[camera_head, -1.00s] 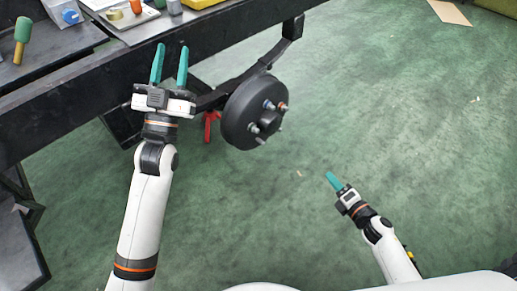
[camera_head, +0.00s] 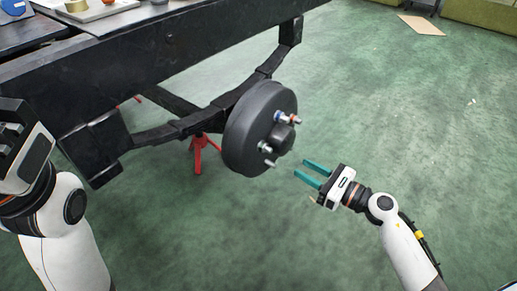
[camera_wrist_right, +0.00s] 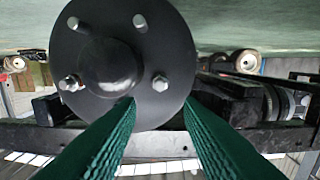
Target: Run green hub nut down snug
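The black wheel hub (camera_head: 245,130) hangs on the axle side of the frame. Its face carries studs and silver nuts, an upper nut (camera_head: 279,117) with a bluish tint and a lower nut (camera_head: 264,147). A reddish tip (camera_head: 295,119) shows at the upper stud. I cannot make out a clearly green nut. My right gripper (camera_head: 301,168) is open and empty, just right of and below the hub, apart from it. In the right wrist view its teal fingers (camera_wrist_right: 158,103) point at the hub's lower edge, with a nut (camera_wrist_right: 160,83) ahead.
The black chassis beam (camera_head: 150,55) runs across the upper left, with a leaf spring (camera_head: 175,130) below it. A red stand (camera_head: 201,150) is under the spring. Parts lie on trays at the top left. The green floor at right is clear except for a cardboard piece (camera_head: 422,25).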

